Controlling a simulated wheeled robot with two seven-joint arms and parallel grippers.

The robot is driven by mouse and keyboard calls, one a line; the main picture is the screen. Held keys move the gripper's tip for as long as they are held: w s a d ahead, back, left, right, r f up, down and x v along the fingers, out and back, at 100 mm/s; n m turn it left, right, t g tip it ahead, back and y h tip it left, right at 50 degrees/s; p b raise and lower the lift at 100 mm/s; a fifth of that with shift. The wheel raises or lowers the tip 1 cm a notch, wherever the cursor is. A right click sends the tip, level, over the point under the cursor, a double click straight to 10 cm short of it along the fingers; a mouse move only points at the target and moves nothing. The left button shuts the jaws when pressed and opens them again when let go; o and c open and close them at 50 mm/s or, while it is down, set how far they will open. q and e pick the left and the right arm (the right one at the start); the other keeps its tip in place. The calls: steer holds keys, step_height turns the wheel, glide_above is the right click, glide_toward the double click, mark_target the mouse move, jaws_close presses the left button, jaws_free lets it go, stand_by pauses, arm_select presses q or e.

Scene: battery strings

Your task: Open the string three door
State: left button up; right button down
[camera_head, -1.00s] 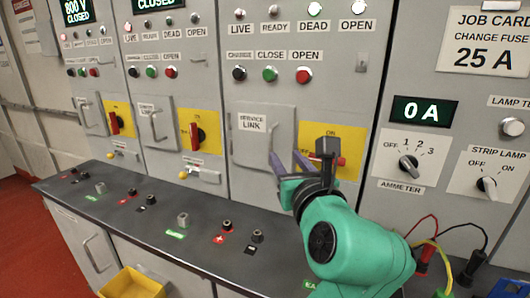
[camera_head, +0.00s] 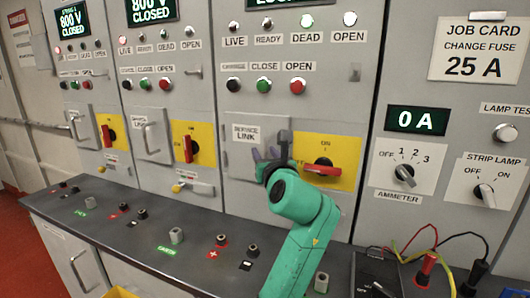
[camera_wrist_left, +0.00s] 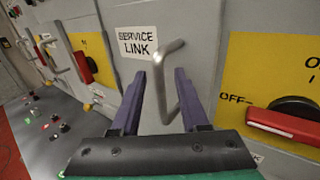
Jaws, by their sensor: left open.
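The string three door is the grey hinged cover marked SERVICE LINK (camera_head: 239,160) on the third cabinet. It looks shut. Its bent metal handle (camera_wrist_left: 160,82) shows in the left wrist view, and my gripper hides it in the head view. My left gripper (camera_head: 265,155) is open in front of the door's right side. In the left wrist view (camera_wrist_left: 158,98) its two purple fingers lie on either side of the handle in the picture. I cannot tell whether they touch it. My right gripper is in neither view.
A red rotary switch (camera_head: 322,168) on a yellow plate is close to the right of my gripper. A dark bench (camera_head: 130,230) with terminals runs below the cabinets. A meter with leads (camera_head: 378,272) sits at the bench's right.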

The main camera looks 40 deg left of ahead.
arm_select(q)
jaws_close()
stand_by(1.4)
